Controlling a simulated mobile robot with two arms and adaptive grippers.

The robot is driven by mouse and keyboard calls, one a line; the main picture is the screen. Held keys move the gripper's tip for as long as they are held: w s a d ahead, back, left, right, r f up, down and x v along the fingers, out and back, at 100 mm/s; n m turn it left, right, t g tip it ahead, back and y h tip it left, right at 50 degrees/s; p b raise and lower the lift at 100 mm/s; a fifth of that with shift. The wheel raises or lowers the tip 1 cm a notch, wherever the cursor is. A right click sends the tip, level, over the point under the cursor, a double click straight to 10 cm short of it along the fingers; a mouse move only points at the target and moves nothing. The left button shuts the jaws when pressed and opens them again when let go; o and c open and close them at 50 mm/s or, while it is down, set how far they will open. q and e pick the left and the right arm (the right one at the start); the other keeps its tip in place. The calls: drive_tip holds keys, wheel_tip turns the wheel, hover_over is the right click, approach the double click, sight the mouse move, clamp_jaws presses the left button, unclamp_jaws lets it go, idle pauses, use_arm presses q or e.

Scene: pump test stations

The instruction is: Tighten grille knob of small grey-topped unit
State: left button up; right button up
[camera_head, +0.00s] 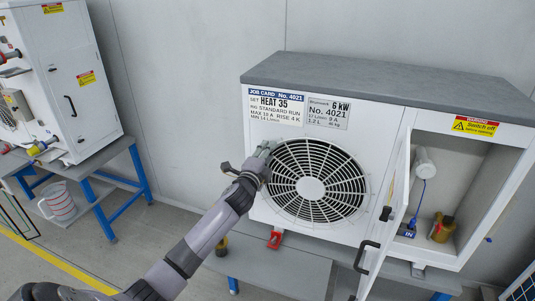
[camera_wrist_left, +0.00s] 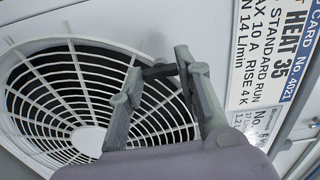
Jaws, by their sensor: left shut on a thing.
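The small grey-topped unit (camera_head: 390,85) is a white cabinet with a dark grey top on a grey bench. A round white fan grille (camera_head: 311,187) sits in its front; the grille also shows in the left wrist view (camera_wrist_left: 75,90). My left gripper (camera_head: 266,152) is at the upper left edge of the grille. In the left wrist view its fingers (camera_wrist_left: 160,85) are on both sides of a small dark piece, the grille knob (camera_wrist_left: 160,71), and are shut on it. The fingers hide most of the knob. My right gripper is not in view.
The unit's right door (camera_head: 392,220) stands open, showing a white cylinder (camera_head: 425,162) and a brass-coloured part (camera_head: 442,228). A red item (camera_head: 275,239) lies under the unit's front. Another white cabinet (camera_head: 65,75) and a measuring jug (camera_head: 58,203) stand at left.

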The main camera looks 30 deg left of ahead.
use_arm(q)
drive_tip(key=o, duration=1.1)
drive_tip(key=shift+o, duration=0.2)
drive_tip(key=v, duration=1.2)
